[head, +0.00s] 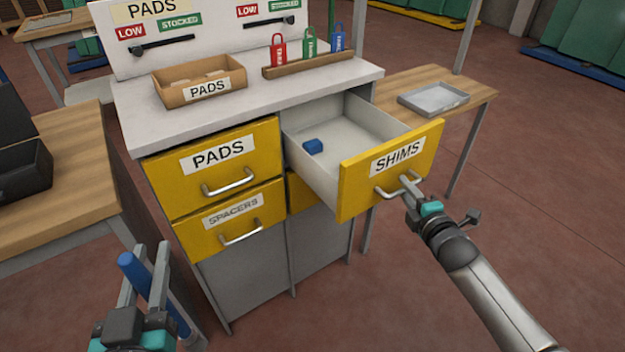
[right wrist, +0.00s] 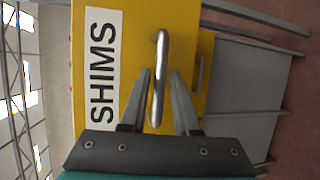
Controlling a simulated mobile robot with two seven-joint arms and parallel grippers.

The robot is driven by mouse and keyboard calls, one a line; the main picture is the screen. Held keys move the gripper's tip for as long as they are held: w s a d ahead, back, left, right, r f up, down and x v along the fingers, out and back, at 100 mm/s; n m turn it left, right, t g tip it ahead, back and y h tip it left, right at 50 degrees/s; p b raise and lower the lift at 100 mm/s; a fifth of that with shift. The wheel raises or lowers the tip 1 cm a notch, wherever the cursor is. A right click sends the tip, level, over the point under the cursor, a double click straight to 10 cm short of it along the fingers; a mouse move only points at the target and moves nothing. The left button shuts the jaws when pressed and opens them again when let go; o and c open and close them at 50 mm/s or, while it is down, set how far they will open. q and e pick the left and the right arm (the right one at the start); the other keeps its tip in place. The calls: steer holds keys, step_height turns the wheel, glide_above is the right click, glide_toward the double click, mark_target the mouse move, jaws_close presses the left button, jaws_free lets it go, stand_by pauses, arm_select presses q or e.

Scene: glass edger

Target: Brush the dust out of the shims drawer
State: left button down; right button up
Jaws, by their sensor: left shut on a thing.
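The shims drawer (head: 372,168), yellow-fronted with a grey interior, is pulled out at the upper right of the cabinet. A small blue block (head: 313,146) lies inside near its left wall; I cannot make out dust. My right gripper (head: 408,188) is at the drawer's metal handle (right wrist: 159,75); in the right wrist view its fingers (right wrist: 159,90) stand either side of the bar with small gaps. My left gripper (head: 152,285), low at the left, is shut on a blue-handled tool (head: 136,272). The tool's lower end is hidden, so I cannot confirm a brush.
The shut pads drawer (head: 177,190) and spacers drawer (head: 192,239) are at the left. A pads box (head: 172,97) and a rack with several coloured tags (head: 290,69) stand on the cabinet top. A grey tray (head: 433,98) lies on the right side table.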

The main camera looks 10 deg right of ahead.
steer(key=shift+w, duration=0.35)
jaws_close()
stand_by(1.3)
